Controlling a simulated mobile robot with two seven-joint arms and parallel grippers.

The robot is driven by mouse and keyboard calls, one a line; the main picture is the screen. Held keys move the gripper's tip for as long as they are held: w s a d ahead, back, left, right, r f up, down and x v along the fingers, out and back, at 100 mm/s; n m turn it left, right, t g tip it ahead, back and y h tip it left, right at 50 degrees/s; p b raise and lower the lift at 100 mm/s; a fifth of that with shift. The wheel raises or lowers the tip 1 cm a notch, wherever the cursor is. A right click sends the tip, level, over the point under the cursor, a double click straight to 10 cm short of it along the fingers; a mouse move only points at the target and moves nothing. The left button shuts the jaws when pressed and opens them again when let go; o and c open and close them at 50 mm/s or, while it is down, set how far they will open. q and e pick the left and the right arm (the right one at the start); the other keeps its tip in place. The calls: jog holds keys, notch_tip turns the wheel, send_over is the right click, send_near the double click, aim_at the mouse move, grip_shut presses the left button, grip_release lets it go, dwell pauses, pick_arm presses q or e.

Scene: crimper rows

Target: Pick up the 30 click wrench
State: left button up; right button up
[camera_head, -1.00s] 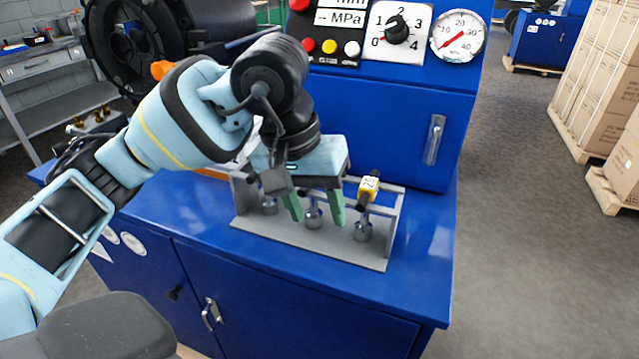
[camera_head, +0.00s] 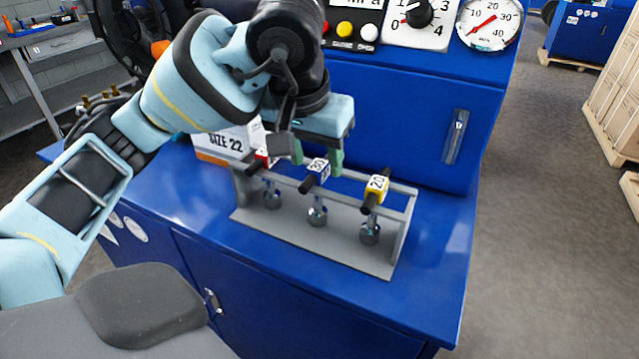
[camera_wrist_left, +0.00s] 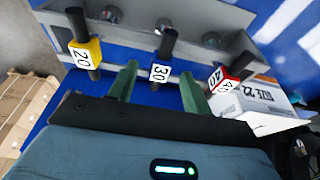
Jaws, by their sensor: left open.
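The 30 click wrench, with a blue-and-white 30 tag (camera_head: 317,170) and a black handle, stands upright in the middle of a grey rack (camera_head: 300,241). My left gripper (camera_head: 317,158) is open and empty, just behind its upper part in the head view. In the left wrist view the 30 tag (camera_wrist_left: 159,72) shows between the two green fingers (camera_wrist_left: 158,80); I cannot tell whether the fingers reach around it. The yellow 20 wrench (camera_head: 376,186) stands to its right and the red 40 wrench (camera_head: 262,158) to its left. My right gripper is out of view.
The rack stands on a blue cabinet top (camera_head: 430,270). A white and orange box marked SIZE 22 (camera_head: 225,143) is behind its left end. The blue machine panel with a gauge (camera_head: 489,22) rises close behind. The cabinet top is clear to the right of the rack.

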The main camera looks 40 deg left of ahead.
aim_at(317, 165)
pick_arm(q)
jog(key=shift+x, duration=2.5)
jog(key=shift+w+a, duration=0.1)
jog(key=shift+r, duration=0.1)
grip_shut()
